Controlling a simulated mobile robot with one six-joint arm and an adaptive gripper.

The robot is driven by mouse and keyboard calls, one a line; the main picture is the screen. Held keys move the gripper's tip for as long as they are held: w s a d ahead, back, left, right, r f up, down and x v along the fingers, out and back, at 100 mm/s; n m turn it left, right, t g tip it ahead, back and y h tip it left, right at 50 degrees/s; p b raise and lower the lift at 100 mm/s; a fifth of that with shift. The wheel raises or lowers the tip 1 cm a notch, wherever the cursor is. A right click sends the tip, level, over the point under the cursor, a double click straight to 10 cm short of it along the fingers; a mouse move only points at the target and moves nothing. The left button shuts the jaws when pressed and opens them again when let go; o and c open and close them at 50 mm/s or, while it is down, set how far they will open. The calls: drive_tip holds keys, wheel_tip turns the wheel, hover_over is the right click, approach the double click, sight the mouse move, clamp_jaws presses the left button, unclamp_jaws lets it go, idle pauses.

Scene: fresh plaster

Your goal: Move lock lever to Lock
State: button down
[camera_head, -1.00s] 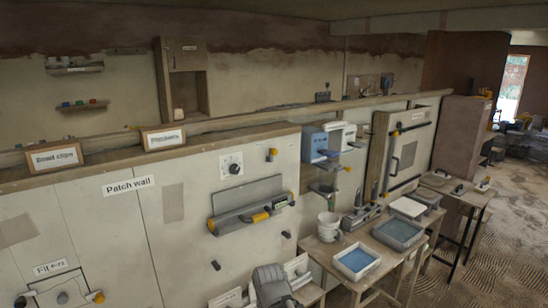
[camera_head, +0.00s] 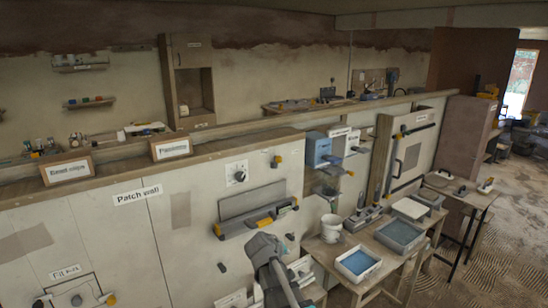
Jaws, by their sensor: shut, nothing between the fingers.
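No lock lever can be picked out for certain, and I cannot read a "Lock" mark. On the patch wall, a dark round knob on a white plate (camera_head: 237,173) has a small yellow-tipped lever (camera_head: 277,161) to its right. Below them is a grey ledge-like fixture with yellow parts (camera_head: 257,218). A blue box (camera_head: 318,149) with a yellow-tipped handle (camera_head: 347,172) near it is further right. A grey link of my arm rises at the bottom centre, in front of the wall's lower part. My gripper's fingers cannot be made out.
A bench right of centre holds a white bucket (camera_head: 330,228) and trays with blue insides (camera_head: 358,263). A panel door with a dark handle (camera_head: 397,165) stands behind it. Signs (camera_head: 172,148) stand on the wall's top ledge. Open floor (camera_head: 475,255) lies at the right.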

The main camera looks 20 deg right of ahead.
drive_tip(key=w+a+r+n+t+p, duration=0.2)
drive_tip(key=w+r+n+t+p, duration=0.2)
drive_tip(key=w+r, duration=0.5)
drive_tip(key=w+a+r+n+t+p, duration=0.2)
drive_tip(key=w+r+n+t, duration=0.3)
drive_tip(key=w+r, duration=0.4)
wheel_tip(320, 180, up, 3)
drive_tip(key=shift+w+f+n+t+h+p, duration=0.15)
drive_tip(key=shift+n+t+h+p, duration=0.25)
drive_tip(key=shift+n+p, duration=0.35)
drive_tip(key=shift+w, duration=0.15)
approach(275, 159)
drive_tip(key=w, duration=0.4)
drive_tip(key=shift+w+d, duration=0.75)
drive_tip(key=shift+d, duration=0.2)
drive_tip(key=shift+w+d, duration=0.15)
drive_tip(key=shift+d, duration=0.5)
